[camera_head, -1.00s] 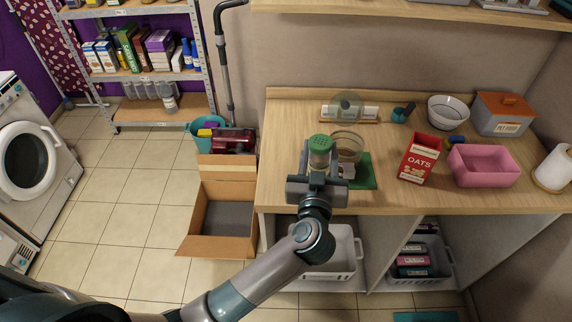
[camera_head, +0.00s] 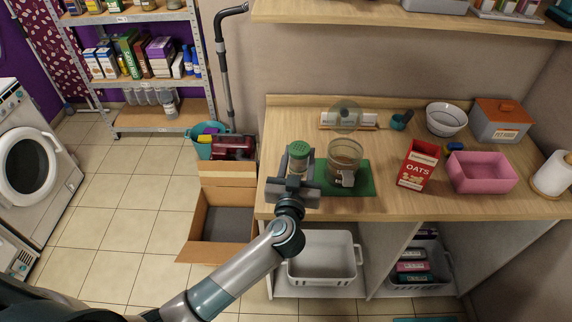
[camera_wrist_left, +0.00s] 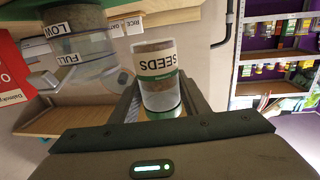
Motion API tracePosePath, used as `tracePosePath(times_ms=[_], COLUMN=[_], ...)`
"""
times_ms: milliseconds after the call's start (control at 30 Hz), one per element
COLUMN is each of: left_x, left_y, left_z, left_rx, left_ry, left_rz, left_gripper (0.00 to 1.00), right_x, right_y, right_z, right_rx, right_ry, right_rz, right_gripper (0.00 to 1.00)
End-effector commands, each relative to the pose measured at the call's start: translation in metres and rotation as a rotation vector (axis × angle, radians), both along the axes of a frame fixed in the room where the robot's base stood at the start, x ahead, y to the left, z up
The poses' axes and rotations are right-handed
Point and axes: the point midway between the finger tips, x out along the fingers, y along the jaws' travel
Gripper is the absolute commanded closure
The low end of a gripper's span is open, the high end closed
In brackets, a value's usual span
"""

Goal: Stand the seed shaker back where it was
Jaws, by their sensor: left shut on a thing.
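The seed shaker (camera_head: 298,157) has a green lid and a clear body. It is upright in my left gripper (camera_head: 294,178), at the left end of the counter in the head view. In the left wrist view the shaker (camera_wrist_left: 157,75), labelled SEEDS, stands between the fingers of my left gripper (camera_wrist_left: 157,103). A clear jug (camera_head: 345,158) with brown contents stands on a green mat (camera_head: 330,187), just right of the shaker. Whether the shaker's base touches the counter cannot be told. My right gripper is not in view.
The counter (camera_head: 385,200) also holds a red oats box (camera_head: 417,165), a pink bin (camera_head: 482,172), a white bowl (camera_head: 446,117) and a label rack (camera_head: 347,120) at the back. An open cardboard box (camera_head: 220,220) stands on the floor to the left.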

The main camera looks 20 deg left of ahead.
Motion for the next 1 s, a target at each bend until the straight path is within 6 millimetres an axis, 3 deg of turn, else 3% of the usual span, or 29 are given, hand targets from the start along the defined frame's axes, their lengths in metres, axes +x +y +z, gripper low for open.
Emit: tracePosePath(times_ms=[100,333,733,1000], left_x=[0.01,0.02,0.021,0.02], left_y=[0.021,0.041,0.043,0.042], left_z=[-0.013,-0.027,-0.03,-0.06], left_rx=[0.004,0.0,0.0,0.002], left_ry=[0.001,0.0,-0.001,0.001], left_rz=[0.001,0.0,0.0,0.0], left_gripper=[0.82,0.82,0.82,0.82], right_x=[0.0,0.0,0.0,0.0], right_y=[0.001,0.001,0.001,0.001], right_z=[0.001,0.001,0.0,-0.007], right_rx=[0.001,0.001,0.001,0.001], right_ry=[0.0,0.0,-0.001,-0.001], right_rz=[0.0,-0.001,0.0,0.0], right_gripper=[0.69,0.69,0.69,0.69])
